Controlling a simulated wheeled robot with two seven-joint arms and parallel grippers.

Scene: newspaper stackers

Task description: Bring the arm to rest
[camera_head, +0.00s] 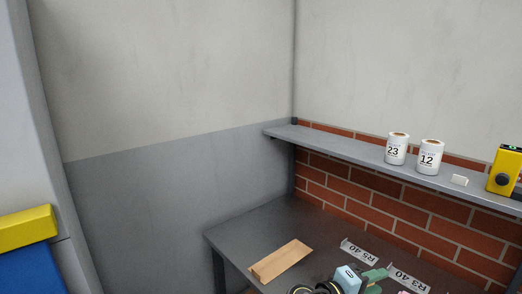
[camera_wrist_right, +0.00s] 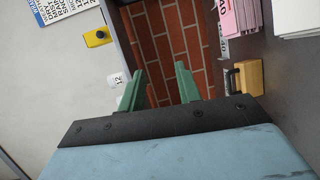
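My right gripper (camera_head: 377,281) shows at the bottom of the head view, over the dark table. Its light blue body and green fingers are partly cut off by the picture's edge. In the right wrist view the two green fingers (camera_wrist_right: 160,75) stand well apart, with nothing between them and the brick wall behind. My left gripper is in neither view.
A dark table (camera_head: 258,226) holds a wooden board (camera_head: 280,261) and printed labels (camera_head: 358,252). Above it, a grey shelf (camera_head: 340,149) carries two white cans (camera_head: 428,158) and a yellow device (camera_head: 505,170). The wrist view shows pink paper (camera_wrist_right: 240,18) and a white stack (camera_wrist_right: 297,15).

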